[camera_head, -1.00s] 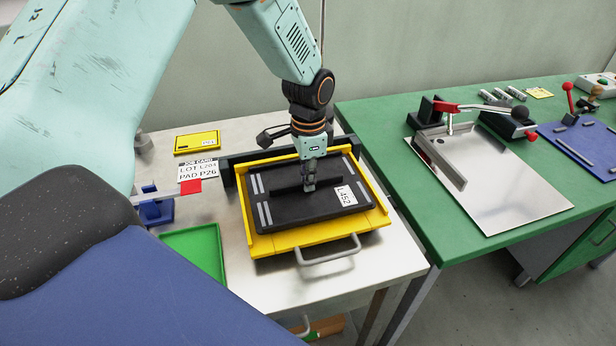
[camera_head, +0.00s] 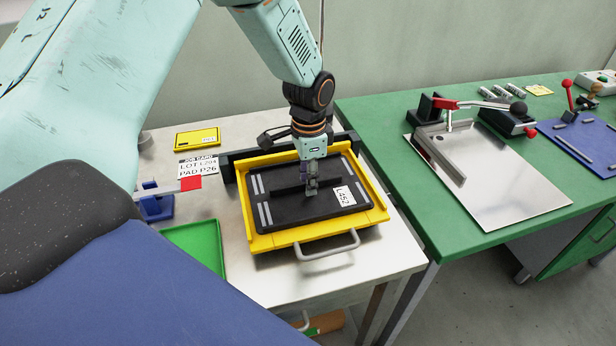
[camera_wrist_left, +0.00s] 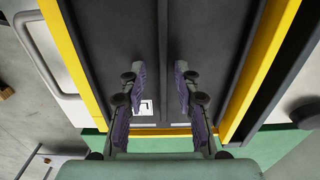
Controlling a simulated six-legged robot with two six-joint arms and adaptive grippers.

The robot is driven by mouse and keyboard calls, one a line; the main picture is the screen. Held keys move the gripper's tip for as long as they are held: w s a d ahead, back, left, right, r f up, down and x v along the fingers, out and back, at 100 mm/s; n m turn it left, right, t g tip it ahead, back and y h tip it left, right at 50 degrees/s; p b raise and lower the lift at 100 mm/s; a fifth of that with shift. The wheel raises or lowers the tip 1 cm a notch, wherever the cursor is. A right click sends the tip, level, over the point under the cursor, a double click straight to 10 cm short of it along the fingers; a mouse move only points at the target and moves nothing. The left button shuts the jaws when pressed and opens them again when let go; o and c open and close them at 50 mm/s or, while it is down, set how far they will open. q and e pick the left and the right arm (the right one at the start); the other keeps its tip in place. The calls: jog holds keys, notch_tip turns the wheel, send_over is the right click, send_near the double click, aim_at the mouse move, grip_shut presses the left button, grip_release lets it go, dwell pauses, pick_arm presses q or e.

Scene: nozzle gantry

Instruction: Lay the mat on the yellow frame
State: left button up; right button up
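The black mat (camera_head: 285,213), with white stripes and an L452 label, lies flat within the walls of the yellow frame (camera_head: 262,243). A raised black rib runs along its middle. My left gripper (camera_head: 312,190) points down at this rib from above. In the left wrist view, the fingers (camera_wrist_left: 161,92) stand apart on both sides of the rib, with a gap visible on each side. The mat (camera_wrist_left: 210,40) and yellow frame (camera_wrist_left: 264,70) also show there. The mat's underside is hidden. My right gripper is not in view.
The frame has a grey handle (camera_head: 328,250) in front and a black bar (camera_head: 235,158) behind. A green tray (camera_head: 200,245), a job card (camera_head: 198,168) and a yellow sign (camera_head: 197,140) lie left. A green bench (camera_head: 400,180) with a metal plate (camera_head: 505,185) stands right.

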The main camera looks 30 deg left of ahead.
pick_arm(q)
jog(key=shift+w+a+r, duration=0.15)
jog(key=shift+a+r, duration=0.05)
jog(key=shift+r, duration=0.2)
notch_tip(320, 180, up, 12)
jog(key=shift+r+p, duration=0.15)
jog(key=shift+p, duration=0.15)
jog(key=shift+d, duration=0.15)
dwell(0.5)
dwell(0.4)
jog(key=shift+o, duration=0.2)
